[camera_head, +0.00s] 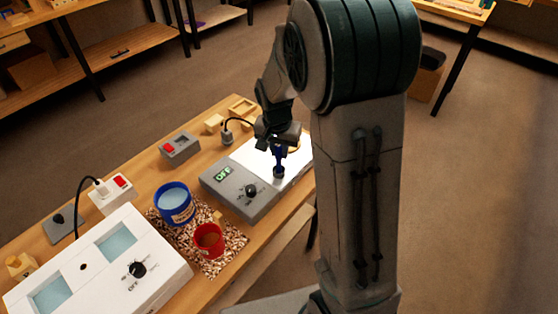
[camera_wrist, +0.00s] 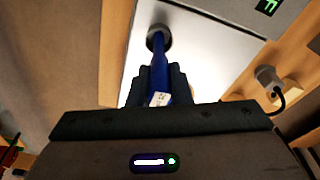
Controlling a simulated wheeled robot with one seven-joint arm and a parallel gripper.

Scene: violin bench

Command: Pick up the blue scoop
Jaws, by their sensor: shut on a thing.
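The blue scoop (camera_head: 281,158) is upright between the fingers of my gripper (camera_head: 279,141), over the white plate of a grey device. In the wrist view the blue handle of the scoop (camera_wrist: 159,66) runs away from my gripper (camera_wrist: 162,84), which is shut on it. A small white label shows on the scoop near the fingers. Its far end is a dark grey round part, low over the white plate. I cannot tell whether that end touches the plate. The fingers hide part of the handle.
The grey device (camera_head: 232,188) has a green display and a black knob. A blue cup (camera_head: 176,205) and a red cup (camera_head: 209,241) stand on a speckled mat (camera_head: 226,262). A white bath unit (camera_head: 163,268) is at front left. A cable and plug (camera_wrist: 268,77) lie beside the plate.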

